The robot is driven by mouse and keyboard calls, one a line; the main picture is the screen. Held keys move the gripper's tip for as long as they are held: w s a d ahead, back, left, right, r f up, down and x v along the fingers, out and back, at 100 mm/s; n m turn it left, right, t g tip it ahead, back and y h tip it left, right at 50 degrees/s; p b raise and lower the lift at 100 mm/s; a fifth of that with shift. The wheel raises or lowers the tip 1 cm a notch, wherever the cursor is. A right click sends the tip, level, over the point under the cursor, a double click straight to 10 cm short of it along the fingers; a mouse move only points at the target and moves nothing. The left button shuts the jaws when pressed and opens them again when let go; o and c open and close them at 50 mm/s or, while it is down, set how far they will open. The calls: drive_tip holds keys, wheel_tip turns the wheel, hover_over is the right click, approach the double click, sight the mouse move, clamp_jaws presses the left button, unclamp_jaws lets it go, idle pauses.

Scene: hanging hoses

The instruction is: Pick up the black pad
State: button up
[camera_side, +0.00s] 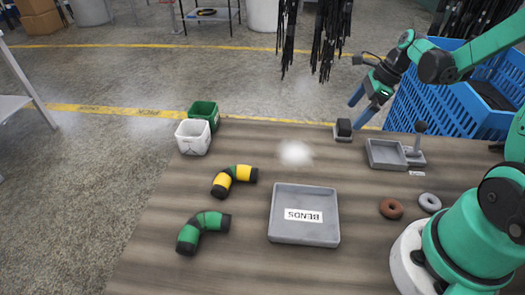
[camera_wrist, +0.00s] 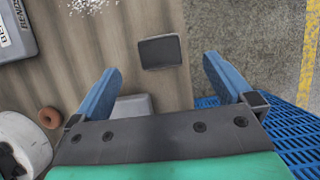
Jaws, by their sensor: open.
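The black pad (camera_side: 344,127) sits on a small grey base at the far edge of the wooden table. In the wrist view the pad (camera_wrist: 160,52) is a dark rounded square with a thin light rim. My gripper (camera_side: 361,106) is open and empty, above and slightly right of the pad in the side view. In the wrist view the blue fingers of my gripper (camera_wrist: 162,66) are spread wide, with the pad between and just beyond their tips. The fingers are apart from the pad.
A grey tray with a lever (camera_side: 388,153) stands right of the pad. A "BENDS" tray (camera_side: 304,233), two pipe bends, two rings, a white fluffy clump (camera_side: 296,153) and two bins are on the table. A blue crate (camera_side: 445,98) stands behind; black hoses hang above.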

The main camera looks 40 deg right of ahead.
sight(345, 124)
drive_tip(key=shift+x, duration=2.65)
drive_tip(key=c, duration=1.4)
drive_tip(key=shift+c, duration=0.2)
drive_tip(key=shift+r, duration=0.15)
wheel_tip(345, 124, up, 20)
